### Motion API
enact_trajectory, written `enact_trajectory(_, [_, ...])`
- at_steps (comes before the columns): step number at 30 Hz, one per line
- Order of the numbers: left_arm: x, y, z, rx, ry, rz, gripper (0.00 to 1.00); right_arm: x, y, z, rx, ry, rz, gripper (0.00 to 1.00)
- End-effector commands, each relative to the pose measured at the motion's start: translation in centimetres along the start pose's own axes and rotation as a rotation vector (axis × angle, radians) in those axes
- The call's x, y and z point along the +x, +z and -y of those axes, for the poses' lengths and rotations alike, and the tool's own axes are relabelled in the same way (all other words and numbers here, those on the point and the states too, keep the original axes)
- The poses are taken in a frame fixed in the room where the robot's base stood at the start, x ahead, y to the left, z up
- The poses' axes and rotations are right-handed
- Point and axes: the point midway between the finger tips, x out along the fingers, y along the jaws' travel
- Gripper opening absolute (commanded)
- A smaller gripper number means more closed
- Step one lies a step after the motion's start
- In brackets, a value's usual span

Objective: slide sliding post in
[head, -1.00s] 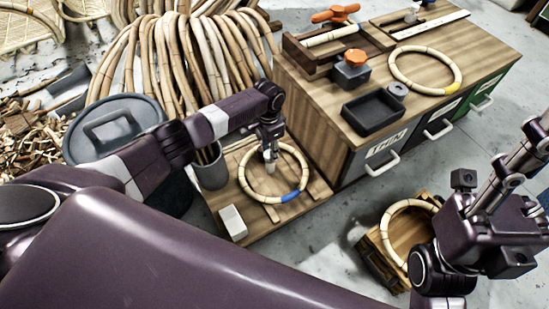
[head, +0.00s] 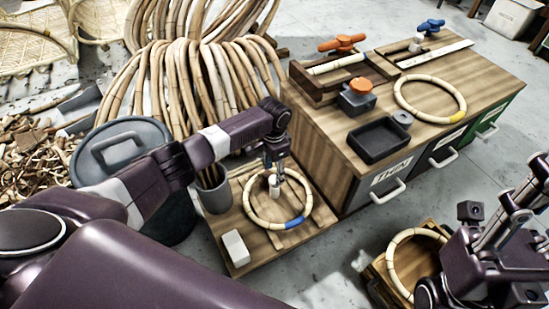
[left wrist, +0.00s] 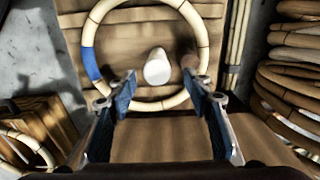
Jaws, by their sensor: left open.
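A low wooden board (head: 232,256) on the floor bears a cane ring (head: 247,206) with a blue band. A short pale post (head: 274,188) stands upright inside the ring; it also shows in the left wrist view (left wrist: 157,66). A brown peg (left wrist: 190,62) stands right of it, near the ring's inner edge. My left gripper (head: 276,172) points down above the ring. In the left wrist view it is open (left wrist: 160,84), its blue-padded fingers either side of the pale post's line, apart from it. My right arm is at lower right; its fingers are not clear.
A white block (head: 235,247) lies on the board's near corner. A grey pot (head: 214,196) and a lidded bin (head: 122,150) stand left. A wooden workbench (head: 470,70) with drawers is right. A crate (head: 378,285) with another ring is near my right arm. Bent canes stand behind.

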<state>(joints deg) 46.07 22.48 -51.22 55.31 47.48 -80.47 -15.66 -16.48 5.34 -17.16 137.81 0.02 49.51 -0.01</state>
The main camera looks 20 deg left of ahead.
Motion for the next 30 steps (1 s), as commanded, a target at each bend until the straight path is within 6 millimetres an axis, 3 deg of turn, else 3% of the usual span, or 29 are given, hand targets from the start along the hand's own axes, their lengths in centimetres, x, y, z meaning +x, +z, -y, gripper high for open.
enact_trajectory(6, [-5.0,-0.2,0.1,0.002,-0.003,-0.007,0.46,0.0,0.0,0.0,0.000,-0.001,0.000,0.40])
enact_trajectory(12, [-8.1,-0.2,0.1,0.001,-0.001,-0.005,0.46,0.0,0.0,0.0,0.001,-0.001,0.000,0.40])
enact_trajectory(18, [-9.3,-0.2,0.1,0.001,-0.001,-0.003,0.46,0.0,0.0,0.0,0.001,-0.001,-0.001,0.40])
enact_trajectory(30, [-9.3,-0.2,0.1,0.001,-0.001,-0.003,0.46,0.0,-0.1,0.0,0.001,-0.001,-0.001,0.40])
